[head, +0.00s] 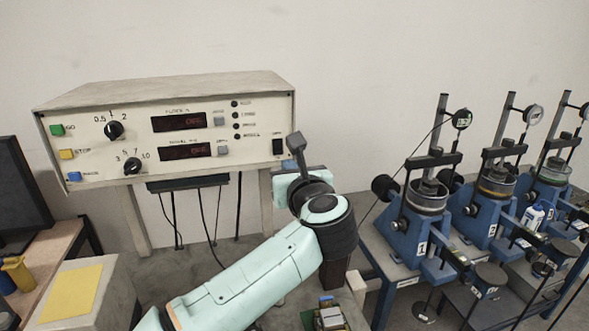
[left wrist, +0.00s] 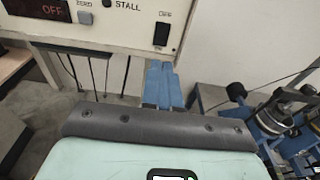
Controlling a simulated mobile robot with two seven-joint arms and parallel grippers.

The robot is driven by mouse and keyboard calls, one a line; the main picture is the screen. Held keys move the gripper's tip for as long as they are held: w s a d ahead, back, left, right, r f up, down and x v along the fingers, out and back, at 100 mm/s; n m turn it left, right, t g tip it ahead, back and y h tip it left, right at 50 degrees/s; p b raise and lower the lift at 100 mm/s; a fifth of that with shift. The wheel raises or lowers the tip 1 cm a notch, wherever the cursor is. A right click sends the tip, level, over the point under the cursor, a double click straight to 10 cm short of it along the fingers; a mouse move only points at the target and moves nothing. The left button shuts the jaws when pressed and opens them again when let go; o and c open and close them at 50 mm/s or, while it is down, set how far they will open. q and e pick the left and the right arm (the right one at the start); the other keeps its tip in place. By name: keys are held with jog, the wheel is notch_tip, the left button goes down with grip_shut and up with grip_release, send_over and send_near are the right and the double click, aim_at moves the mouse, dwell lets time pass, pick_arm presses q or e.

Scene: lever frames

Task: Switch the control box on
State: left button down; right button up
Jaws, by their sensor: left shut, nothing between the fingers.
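The control box (head: 205,115) is a beige unit on a stand, with knobs, coloured buttons and two dark displays reading OFF. Its black rocker switch (head: 277,146) is at the right end of the front panel. The switch also shows in the left wrist view (left wrist: 161,36), below a small label. My left gripper (head: 295,143) is shut and empty, just right of the switch in the head view. In the left wrist view its blue fingers (left wrist: 161,78) are together, pointing toward the panel just below the switch. I cannot tell whether they touch the box. My right gripper is not in view.
Several blue test machines (head: 405,225) with dial gauges stand on a bench at the right. A dark monitor (head: 22,185) and a pale box with a yellow sheet (head: 70,293) are at the left. Cables hang below the control box. A plain wall is behind.

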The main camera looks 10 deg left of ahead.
aim_at(276, 153)
pick_arm(q)
jog(key=p+x, duration=0.2)
jog(key=x, duration=0.6)
jog(key=shift+w, duration=0.2)
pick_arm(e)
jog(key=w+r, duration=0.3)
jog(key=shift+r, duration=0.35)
pick_arm(q)
jog(key=shift+s, duration=0.1)
jog(key=shift+a+f+t+y+b, duration=0.3)
jog(key=shift+f+t+b, duration=0.25)
jog(key=shift+b, duration=0.5)
jog(key=shift+r, duration=0.4)
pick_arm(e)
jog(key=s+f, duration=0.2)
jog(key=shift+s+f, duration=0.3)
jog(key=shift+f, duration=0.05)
